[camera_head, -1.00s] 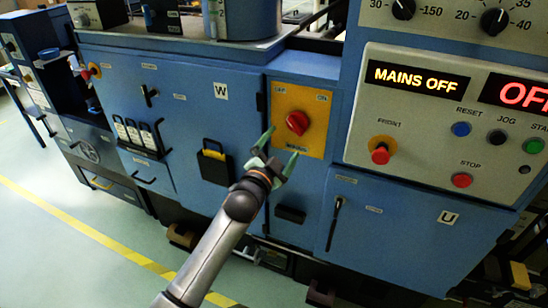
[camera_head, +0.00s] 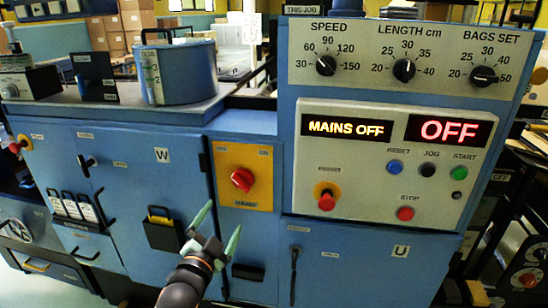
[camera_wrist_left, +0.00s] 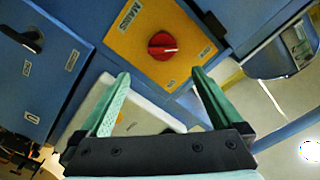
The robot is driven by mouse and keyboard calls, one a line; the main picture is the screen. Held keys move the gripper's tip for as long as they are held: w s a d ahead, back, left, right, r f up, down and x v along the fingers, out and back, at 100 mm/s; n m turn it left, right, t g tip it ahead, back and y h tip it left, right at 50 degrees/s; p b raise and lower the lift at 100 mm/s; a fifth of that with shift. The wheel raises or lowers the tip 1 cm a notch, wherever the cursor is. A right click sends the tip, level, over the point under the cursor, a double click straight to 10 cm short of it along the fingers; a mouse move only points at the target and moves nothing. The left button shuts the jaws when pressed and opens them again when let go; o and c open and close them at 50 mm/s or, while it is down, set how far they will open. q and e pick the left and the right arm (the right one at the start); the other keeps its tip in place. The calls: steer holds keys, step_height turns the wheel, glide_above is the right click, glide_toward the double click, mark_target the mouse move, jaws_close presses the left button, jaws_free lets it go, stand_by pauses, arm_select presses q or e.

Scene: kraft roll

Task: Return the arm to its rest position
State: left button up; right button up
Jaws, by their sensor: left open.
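My left gripper (camera_head: 212,232) is in the head view, coming up from the bottom left of centre. Its green fingers are apart with nothing between them. It sits in front of the blue cabinet, just below and left of the yellow plate (camera_head: 233,197) with the red rotary switch (camera_head: 242,180). In the left wrist view the open fingers (camera_wrist_left: 160,95) point toward the same red switch (camera_wrist_left: 163,46), with a visible gap. The display (camera_head: 347,129) reads "MAINS OFF" and a second display (camera_head: 449,131) reads "OFF". My right gripper is not in view.
The control panel (camera_head: 290,160) with buttons and knobs stands right of the switch. A red stop knob on a yellow base (camera_head: 327,199) juts from it. A black pocket (camera_head: 162,235) and door handles stick out on the left. A blue drum (camera_head: 180,72) stands above.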

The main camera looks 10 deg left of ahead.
arm_select(q)
steer(key=s+d+f+n+g+h, duration=0.1)
steer(key=s+d+f+n+g, duration=0.3)
steer(key=s+f, duration=2.4)
steer(key=n+g, duration=0.3)
steer(key=g, duration=0.1)
steer(key=shift+s+f+g+h+p, duration=0.2)
steer(key=shift+s+g+h+p, duration=0.1)
steer(key=shift+h+p, duration=0.1)
